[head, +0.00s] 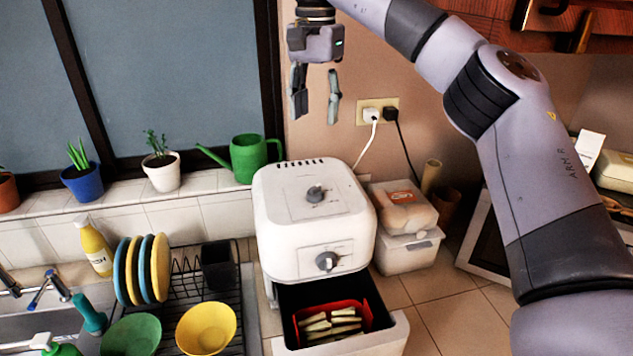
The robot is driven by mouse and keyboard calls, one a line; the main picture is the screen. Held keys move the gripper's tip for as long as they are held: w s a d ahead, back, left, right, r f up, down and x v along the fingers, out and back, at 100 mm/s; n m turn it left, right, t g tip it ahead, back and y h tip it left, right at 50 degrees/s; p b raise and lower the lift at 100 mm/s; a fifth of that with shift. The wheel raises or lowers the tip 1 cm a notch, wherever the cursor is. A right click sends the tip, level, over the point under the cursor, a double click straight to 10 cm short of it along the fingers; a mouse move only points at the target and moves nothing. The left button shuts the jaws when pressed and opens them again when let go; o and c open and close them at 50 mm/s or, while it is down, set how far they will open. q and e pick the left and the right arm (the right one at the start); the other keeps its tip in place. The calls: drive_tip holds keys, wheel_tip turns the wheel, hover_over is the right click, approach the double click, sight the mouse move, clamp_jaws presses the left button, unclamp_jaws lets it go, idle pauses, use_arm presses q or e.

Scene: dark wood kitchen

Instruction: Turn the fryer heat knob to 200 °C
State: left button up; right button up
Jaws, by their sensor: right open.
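The white air fryer (281,239) stands on the counter in the middle of the head view. It has a grey knob (315,194) on its top and another grey knob (326,261) on its front face. I cannot read the markings around either knob, so I cannot tell which sets the heat. Its drawer (388,342) is pulled out, with pale food strips in a red liner (301,313). My right gripper (316,109) is open and empty, pointing down in the air above the fryer, touching nothing. My left gripper is not in view.
A dish rack (187,264) with plates, bowls and a dark cup stands left of the fryer, by the sink. A white container (408,257) with a bag on it stands close on the right. A green watering can (248,157) and plants line the ledge behind.

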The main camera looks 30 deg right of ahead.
drive_tip(key=b, duration=0.2)
hover_over(314, 187)
wheel_tip(314, 187, down, 9)
drive_tip(key=shift+d+r, duration=0.1)
drive_tip(key=shift+r, duration=0.1)
wheel_tip(314, 187, down, 7)
drive_tip(key=shift+f+p, duration=0.1)
drive_tip(key=shift+p, duration=1)
drive_tip(key=shift+f, duration=0.7)
drive_tip(key=shift+c, duration=0.2)
clamp_jaws()
